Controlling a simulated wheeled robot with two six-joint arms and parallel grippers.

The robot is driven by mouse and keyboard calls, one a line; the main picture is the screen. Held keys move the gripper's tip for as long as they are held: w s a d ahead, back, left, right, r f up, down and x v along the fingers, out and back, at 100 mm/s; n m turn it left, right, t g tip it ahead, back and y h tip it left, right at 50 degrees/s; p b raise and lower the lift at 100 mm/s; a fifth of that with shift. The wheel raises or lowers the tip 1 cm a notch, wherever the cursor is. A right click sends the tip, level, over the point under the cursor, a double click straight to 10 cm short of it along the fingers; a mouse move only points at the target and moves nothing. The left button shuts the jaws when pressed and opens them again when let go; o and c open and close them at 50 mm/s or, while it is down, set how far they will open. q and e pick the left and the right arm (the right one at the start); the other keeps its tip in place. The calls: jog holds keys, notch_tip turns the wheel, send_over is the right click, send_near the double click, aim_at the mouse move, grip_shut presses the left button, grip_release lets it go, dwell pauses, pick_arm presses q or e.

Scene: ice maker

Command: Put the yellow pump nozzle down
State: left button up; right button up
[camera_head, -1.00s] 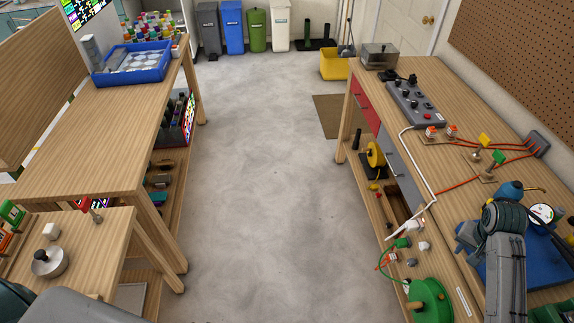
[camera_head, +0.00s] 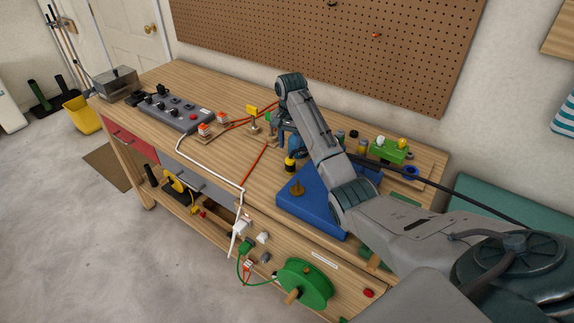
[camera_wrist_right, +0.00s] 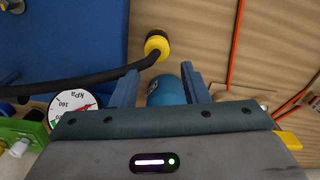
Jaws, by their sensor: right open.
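The yellow pump nozzle (camera_wrist_right: 157,44), with a black end and a black hose, shows just beyond my right fingertips in the right wrist view. It appears to be on the wooden bench beside the blue pump base (camera_wrist_right: 60,40); contact is hard to tell. In the head view the nozzle (camera_head: 290,164) is a small yellow and black piece near the base's (camera_head: 318,205) far left corner. My right gripper (camera_wrist_right: 160,78) is open, with its blue fingers apart and a rounded blue part (camera_wrist_right: 168,91) between or behind them. My left gripper is out of view.
A pressure gauge (camera_wrist_right: 75,104) lies left of the fingers. The black hose (camera_wrist_right: 90,82) crosses the wrist view. On the bench are a grey control box (camera_head: 172,112), red cables (camera_head: 258,160), and a green block (camera_head: 390,151) at the back. A green reel (camera_head: 303,284) is at the front.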

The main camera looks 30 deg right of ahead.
aim_at(291, 158)
notch_tip(291, 158, down, 3)
jog(key=shift+f+p, duration=0.2)
jog(key=shift+p, duration=0.1)
jog(key=shift+w+d+f, duration=0.1)
jog(key=shift+f, duration=0.25)
jog(key=f+p, duration=0.1)
jog(key=f, duration=0.1)
jog(key=s+f+p, duration=0.1)
jog(key=f, duration=0.1)
jog(key=shift+a, duration=0.2)
jog(key=shift+w+d+f, duration=0.1)
jog(key=shift+w+f, duration=0.1)
jog(key=shift+f, duration=0.3)
jog(key=shift+r, duration=0.1)
jog(key=c, duration=0.7)
